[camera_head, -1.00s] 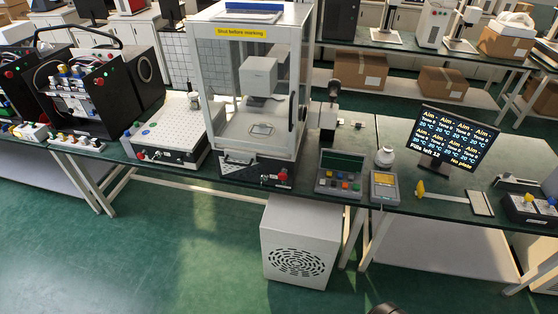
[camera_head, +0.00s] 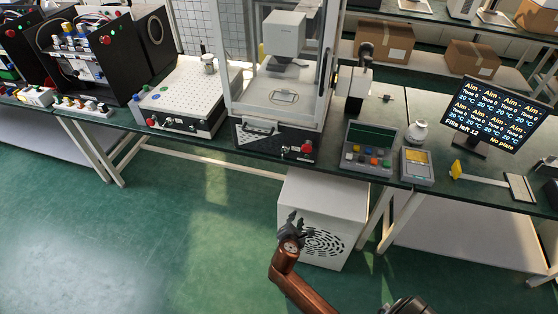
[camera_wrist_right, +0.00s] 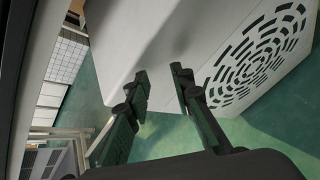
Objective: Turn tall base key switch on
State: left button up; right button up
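The tall enclosure stands on the bench on a dark base (camera_head: 264,141). The base front carries a red button (camera_head: 306,148) and a small silvery control (camera_head: 286,149) to its left, perhaps the key switch. It is too small to tell its position. My right gripper (camera_head: 291,221) is in front of the white vented box under the bench, below the base and apart from it. In the right wrist view its two dark fingers (camera_wrist_right: 160,76) are spread with nothing between them. My left gripper is in neither view.
The white vented box (camera_head: 348,205) is close to my right gripper; it also fills much of the right wrist view (camera_wrist_right: 165,35). A low perforated-top unit (camera_head: 180,95) with its own red button stands left. A button console (camera_head: 368,150) stands right. Green floor is clear in front.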

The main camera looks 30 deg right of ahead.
jog(key=w+a+r+n+t+h, duration=0.1)
jog(key=w+r+n, duration=0.15)
jog(key=r, duration=0.35)
jog(key=w+r+n+t+h, duration=0.1)
jog(key=w+r+n+h, duration=0.1)
jog(key=w+r, duration=0.35)
jog(key=n+t+h+b, duration=0.1)
jog(key=n+t+h, duration=0.1)
jog(key=n, duration=0.1)
send_near(283, 154)
jog(key=w+f, duration=0.1)
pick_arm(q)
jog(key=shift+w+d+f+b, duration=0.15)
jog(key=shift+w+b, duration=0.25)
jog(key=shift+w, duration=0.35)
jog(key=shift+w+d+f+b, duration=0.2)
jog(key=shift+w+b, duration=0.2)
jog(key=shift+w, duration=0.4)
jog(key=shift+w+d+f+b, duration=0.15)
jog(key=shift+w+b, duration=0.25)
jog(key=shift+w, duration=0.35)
pick_arm(e)
jog(key=x, duration=0.8)
jog(key=shift+d, duration=0.35)
jog(key=shift+s, duration=0.1)
jog(key=shift+c, duration=0.2)
jog(key=shift+f, duration=0.1)
grip_shut()
jog(key=shift+a, duration=0.1)
